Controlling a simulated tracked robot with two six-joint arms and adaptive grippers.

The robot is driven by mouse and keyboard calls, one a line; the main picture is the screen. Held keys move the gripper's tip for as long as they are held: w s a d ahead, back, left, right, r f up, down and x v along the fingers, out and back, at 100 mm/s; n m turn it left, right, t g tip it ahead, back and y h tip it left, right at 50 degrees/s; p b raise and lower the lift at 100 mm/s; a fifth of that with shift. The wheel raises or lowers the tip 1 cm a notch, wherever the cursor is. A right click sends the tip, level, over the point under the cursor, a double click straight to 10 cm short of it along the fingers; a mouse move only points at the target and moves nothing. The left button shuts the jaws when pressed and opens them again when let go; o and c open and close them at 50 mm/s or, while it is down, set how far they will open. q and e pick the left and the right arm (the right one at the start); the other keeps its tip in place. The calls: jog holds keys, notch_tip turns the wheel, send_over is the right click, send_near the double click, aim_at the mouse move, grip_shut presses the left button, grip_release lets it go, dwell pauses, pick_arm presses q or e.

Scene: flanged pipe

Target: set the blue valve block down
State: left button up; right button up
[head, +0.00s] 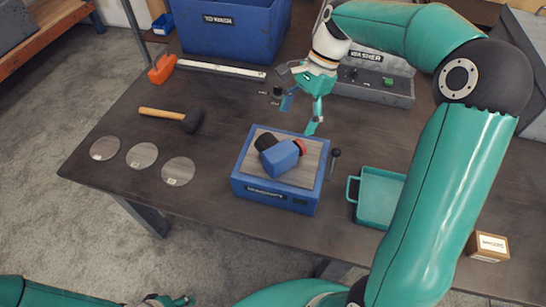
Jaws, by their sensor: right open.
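The blue valve block (281,156) lies tilted on the grey top plate of a blue box-shaped device (274,196) in the middle of the table. It has a black round end on its left and a red part on its right. My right gripper (308,105) is open and empty, pointing down behind the device, clear of the block. My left gripper (172,300) shows only partly at the bottom edge, far from the block; its jaws are too small to read.
A mallet (172,116) and several grey discs (142,155) lie at the left. A teal tray (378,196) stands right of the device, beside a black-knobbed lever (335,160). A blue bin (228,28) and the washer unit (374,86) stand behind. A small box (487,246) sits at right.

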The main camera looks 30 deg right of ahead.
aim_at(285, 148)
jog(key=x, duration=0.8)
jog(key=shift+s+d+f, duration=0.1)
jog(key=shift+c, duration=0.3)
grip_shut()
